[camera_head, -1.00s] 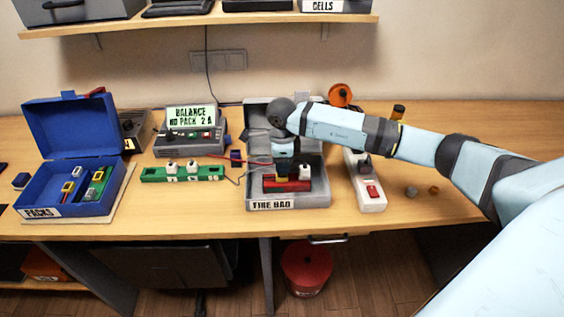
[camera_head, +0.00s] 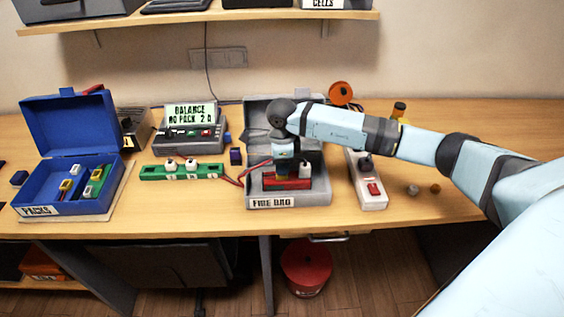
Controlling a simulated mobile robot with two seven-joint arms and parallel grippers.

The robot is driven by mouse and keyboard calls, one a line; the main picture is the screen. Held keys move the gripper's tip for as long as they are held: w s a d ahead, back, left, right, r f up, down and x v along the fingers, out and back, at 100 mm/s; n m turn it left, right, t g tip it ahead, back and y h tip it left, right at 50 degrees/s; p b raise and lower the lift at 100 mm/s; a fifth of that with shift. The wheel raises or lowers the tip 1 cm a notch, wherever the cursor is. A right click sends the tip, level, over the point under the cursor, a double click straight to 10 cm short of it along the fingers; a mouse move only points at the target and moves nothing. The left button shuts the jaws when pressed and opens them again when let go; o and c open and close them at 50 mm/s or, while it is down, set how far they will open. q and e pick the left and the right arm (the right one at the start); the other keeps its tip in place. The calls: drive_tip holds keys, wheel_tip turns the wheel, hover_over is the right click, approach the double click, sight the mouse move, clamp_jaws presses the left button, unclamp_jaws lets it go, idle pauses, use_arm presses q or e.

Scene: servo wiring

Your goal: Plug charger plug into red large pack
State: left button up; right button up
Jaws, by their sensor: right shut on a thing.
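The large red pack (camera_head: 298,184) lies in the open grey box labelled "FIRE BAG" (camera_head: 318,200), with a white connector (camera_head: 304,169) at its right end. My right gripper (camera_head: 282,171) points down just above the left-middle part of the pack. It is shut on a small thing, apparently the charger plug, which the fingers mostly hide. A red and dark lead (camera_head: 257,163) runs left from there. I cannot tell whether the plug touches the pack. The charger (camera_head: 190,138) stands behind left; its screen reads "BALANCE NO PACK 2 A". My left gripper is out of view.
A green balance board (camera_head: 181,173) lies left of the fire bag, with a small dark blue block (camera_head: 236,157) near it. The open blue "PACKS" box (camera_head: 68,184) stands at far left. A white power strip (camera_head: 372,198) is close on the right. The front table edge is clear.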

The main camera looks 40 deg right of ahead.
drive_tip(key=shift+f+b, duration=0.55)
drive_tip(key=shift+f, duration=0.25)
drive_tip(key=o, duration=1)
drive_tip(key=shift+r, duration=0.1)
wheel_tip(320, 180, up, 14)
drive_tip(key=shift+f+b, duration=0.1)
drive_tip(key=shift+b, duration=0.5)
